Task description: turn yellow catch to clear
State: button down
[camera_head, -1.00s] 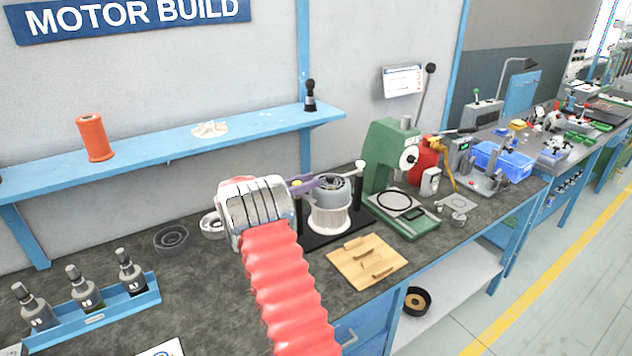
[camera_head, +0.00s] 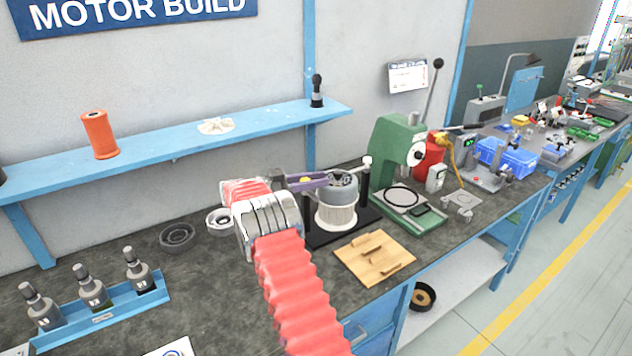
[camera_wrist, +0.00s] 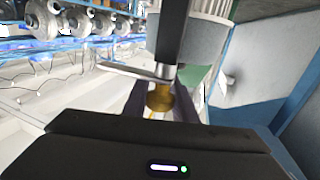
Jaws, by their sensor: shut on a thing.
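In the wrist view, the yellow catch (camera_wrist: 160,97) is a small rounded knob below a black post. My gripper (camera_wrist: 160,104) has its two dark fingers shut on it, one on each side. A flat silver bar (camera_wrist: 135,70) runs left from the foot of the post, just above the knob. In the head view, my gripper (camera_head: 312,182) reaches the left side of the grey motor housing (camera_head: 337,193) on its black base. A small yellow spot (camera_head: 305,181) shows at the fingers; the rest of the catch is hidden there.
A wooden board (camera_head: 372,260) lies in front of the housing. A green press (camera_head: 400,150) stands to its right. Grey rings (camera_head: 178,237) and a blue rack of bottles (camera_head: 110,308) are on the left. A blue shelf (camera_head: 180,150) hangs behind.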

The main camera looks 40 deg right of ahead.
jog(key=c, duration=1.4)
grip_release()
jog(key=shift+w, duration=0.1)
jog(key=shift+c, duration=0.2)
jog(key=v, duration=1.3)
jog(key=shift+a, duration=0.35)
jog(key=shift+w+f, duration=0.1)
